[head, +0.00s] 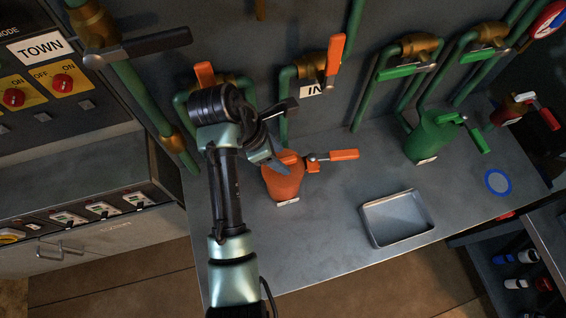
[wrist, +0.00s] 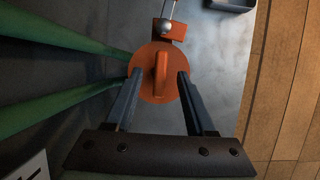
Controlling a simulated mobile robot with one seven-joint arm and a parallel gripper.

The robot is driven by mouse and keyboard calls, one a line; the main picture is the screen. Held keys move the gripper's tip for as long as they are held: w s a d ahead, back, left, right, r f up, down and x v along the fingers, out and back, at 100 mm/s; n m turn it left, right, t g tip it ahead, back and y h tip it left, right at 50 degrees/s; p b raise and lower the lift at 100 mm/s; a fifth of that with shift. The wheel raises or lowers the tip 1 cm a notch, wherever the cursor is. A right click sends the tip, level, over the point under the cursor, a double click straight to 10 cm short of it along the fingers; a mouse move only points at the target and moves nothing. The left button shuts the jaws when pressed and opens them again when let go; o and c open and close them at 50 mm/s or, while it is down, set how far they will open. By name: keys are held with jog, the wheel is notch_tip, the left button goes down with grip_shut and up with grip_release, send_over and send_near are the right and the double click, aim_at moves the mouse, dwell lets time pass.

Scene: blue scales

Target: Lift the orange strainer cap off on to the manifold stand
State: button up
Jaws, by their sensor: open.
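The orange strainer (head: 284,186) stands upright on the grey metal stand (head: 320,225), with a small label at its foot. Its round orange cap (wrist: 148,88) has a raised bar handle (wrist: 161,72) across the top, seen from above in the wrist view. My gripper (head: 277,163) is over the strainer and hides part of its top in the head view. In the wrist view my gripper (wrist: 160,80) is open, with one finger on each side of the bar and a gap on both sides. The cap appears seated on the strainer.
An orange-handled valve (head: 335,156) sticks out right of the strainer. An empty metal tray (head: 397,218) lies further right, with bare stand between. A green strainer (head: 428,138) and a blue ring mark (head: 498,182) are beyond. Green pipes (head: 284,115) rise behind.

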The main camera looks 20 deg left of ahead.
jog(key=shift+x, duration=1.3)
grip_shut()
jog(key=shift+r, duration=0.1)
